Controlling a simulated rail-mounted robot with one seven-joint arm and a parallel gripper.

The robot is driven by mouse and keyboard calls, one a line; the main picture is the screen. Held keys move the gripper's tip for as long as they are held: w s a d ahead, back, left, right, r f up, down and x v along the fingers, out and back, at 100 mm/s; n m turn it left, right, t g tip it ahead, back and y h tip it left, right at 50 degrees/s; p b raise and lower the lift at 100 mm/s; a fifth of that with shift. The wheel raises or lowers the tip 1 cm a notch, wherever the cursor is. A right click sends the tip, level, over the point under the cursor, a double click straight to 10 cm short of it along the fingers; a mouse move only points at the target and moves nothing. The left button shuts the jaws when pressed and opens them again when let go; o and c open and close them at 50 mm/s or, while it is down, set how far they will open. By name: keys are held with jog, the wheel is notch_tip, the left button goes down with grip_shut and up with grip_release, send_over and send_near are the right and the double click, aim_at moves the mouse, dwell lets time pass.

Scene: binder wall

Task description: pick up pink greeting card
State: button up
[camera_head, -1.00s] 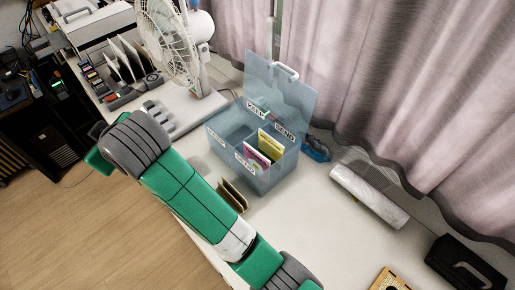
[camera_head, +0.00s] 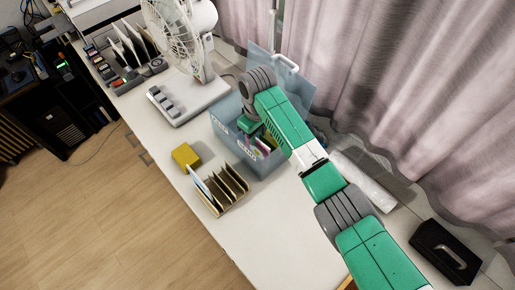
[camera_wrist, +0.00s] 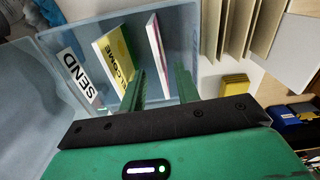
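The pink greeting card (camera_wrist: 158,44) stands on edge in the clear blue box (camera_head: 226,110). A sliver of the card (camera_head: 261,144) shows in the head view, mostly hidden by my arm. A yellow card (camera_wrist: 114,58) marked WELCOME stands to its left in the wrist view. My gripper (camera_wrist: 160,70) is open. Its two green fingers reach into the box, with the pink card lined up in the gap between them. I cannot tell whether either finger touches it. The yellow card is by the left finger, outside the gap.
The box's raised lid (camera_head: 296,88) stands behind it, and a SEND label (camera_wrist: 80,75) is on a wall. A wooden sorter (camera_head: 224,192) and a yellow block (camera_head: 185,156) are in front. A fan (camera_head: 182,40) stands at back left. The front of the desk is clear.

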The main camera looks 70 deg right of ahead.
aim_at(258, 140)
notch_tip(258, 140, down, 3)
jog(key=shift+f, duration=0.15)
grip_shut()
